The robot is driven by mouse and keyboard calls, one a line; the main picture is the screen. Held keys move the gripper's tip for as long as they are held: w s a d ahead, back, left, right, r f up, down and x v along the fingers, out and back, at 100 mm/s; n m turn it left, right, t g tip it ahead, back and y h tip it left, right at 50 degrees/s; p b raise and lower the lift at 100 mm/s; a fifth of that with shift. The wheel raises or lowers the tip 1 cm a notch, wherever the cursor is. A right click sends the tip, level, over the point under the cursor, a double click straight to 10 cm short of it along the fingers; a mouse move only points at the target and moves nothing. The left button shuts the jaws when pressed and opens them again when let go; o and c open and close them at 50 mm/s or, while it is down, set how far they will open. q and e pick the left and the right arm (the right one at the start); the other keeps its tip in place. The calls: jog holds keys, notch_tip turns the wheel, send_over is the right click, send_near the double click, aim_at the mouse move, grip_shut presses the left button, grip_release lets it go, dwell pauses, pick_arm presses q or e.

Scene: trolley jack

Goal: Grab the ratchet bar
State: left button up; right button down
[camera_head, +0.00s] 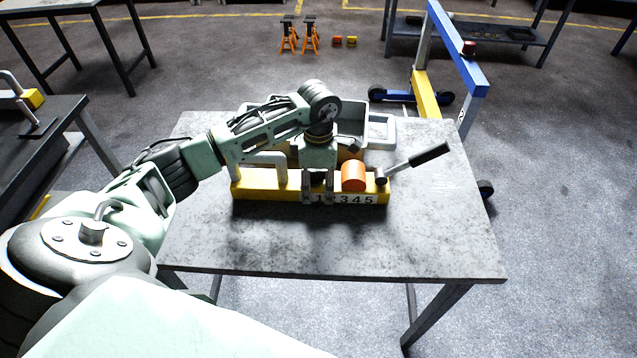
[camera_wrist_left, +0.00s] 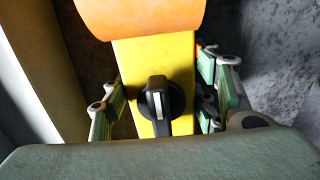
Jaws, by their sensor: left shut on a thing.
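The bar with a black handle (camera_head: 424,155), which looks like the ratchet bar, slants up to the right from the right end of a yellow jack body (camera_head: 262,187) on the table. My left gripper (camera_head: 318,197) points down over the middle of the yellow body, left of the bar and apart from it. In the left wrist view my left gripper (camera_wrist_left: 160,105) has its fingers on both sides of the yellow body (camera_wrist_left: 150,62), shut on it. A black knob (camera_wrist_left: 160,106) with a white mark shows between them. An orange cylinder (camera_head: 353,177) lies between gripper and bar.
The grey table (camera_head: 330,245) is clear in front and right of the jack. A grey tray (camera_head: 381,132) stands behind it. A blue and yellow hoist frame (camera_head: 455,50) stands beyond the table's right back corner. Orange jack stands (camera_head: 289,38) are on the far floor.

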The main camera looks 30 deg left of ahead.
pick_arm(q)
grip_shut()
jog(key=shift+w+r, duration=0.15)
